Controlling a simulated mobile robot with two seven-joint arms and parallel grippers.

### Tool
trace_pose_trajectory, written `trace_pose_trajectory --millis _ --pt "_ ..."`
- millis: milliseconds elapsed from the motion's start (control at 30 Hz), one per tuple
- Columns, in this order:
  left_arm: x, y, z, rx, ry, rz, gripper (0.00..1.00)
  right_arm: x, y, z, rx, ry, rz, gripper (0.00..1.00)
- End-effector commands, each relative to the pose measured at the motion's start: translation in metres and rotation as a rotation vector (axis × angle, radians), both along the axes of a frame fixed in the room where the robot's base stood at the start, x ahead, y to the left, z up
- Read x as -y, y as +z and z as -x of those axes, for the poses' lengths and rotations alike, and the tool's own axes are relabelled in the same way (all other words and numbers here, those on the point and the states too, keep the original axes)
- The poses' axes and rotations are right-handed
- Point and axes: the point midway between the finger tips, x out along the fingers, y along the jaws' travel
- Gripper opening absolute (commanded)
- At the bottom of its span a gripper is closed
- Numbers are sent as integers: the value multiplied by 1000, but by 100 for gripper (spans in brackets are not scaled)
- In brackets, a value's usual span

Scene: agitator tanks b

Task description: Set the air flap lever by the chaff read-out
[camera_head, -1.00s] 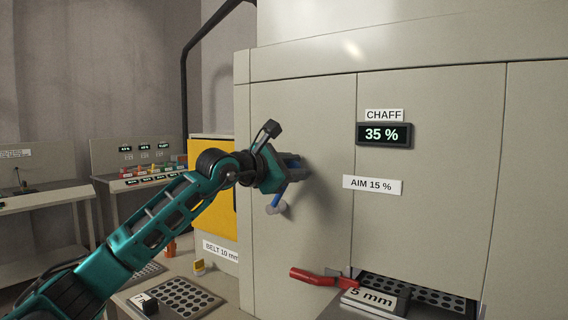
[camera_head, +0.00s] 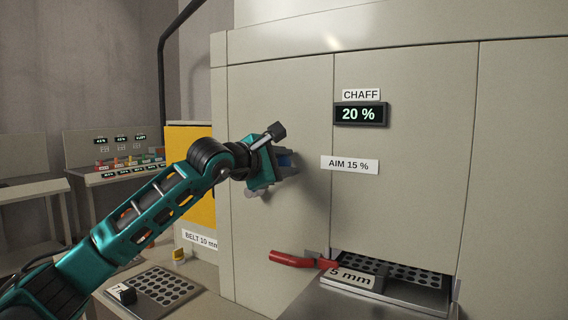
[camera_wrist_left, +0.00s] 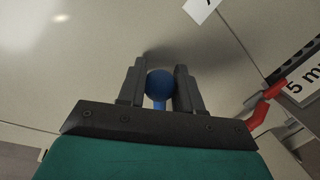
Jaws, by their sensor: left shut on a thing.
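The chaff read-out (camera_head: 361,114) on the cabinet front shows 20 %. A label (camera_head: 349,164) below it reads AIM 15 %. The air flap lever has a blue ball knob (camera_wrist_left: 159,84) that shows between the fingers in the left wrist view, with a blue stem under it. In the head view the lever is mostly hidden by my gripper. My left gripper (camera_head: 289,163) is shut on the knob, close to the cabinet panel and left of the read-out; it also shows in the left wrist view (camera_wrist_left: 160,86). My right gripper is not in view.
A red handle (camera_head: 292,259) sticks out left of a sieve tray (camera_head: 392,294) marked 5 mm, below the lever. A perforated plate (camera_head: 167,287) lies on the bench at lower left. A yellow panel (camera_head: 190,150) stands behind my arm.

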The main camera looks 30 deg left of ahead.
Motion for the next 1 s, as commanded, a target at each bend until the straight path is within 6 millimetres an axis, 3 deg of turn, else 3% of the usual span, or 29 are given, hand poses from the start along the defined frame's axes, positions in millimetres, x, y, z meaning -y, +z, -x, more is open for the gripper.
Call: trace_pose_trajectory --millis 100,133,367,733,1000 --pt "1 -1 0 -2 -2 2 0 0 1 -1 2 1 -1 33" --pt "1 0 0 -1 -2 2 36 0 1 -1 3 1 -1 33" --pt "1 0 0 -1 -1 2 58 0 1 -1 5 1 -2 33" --pt "-2 1 8 1 0 1 58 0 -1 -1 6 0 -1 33" --pt "-13 6 59 2 2 -2 58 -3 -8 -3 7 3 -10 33"
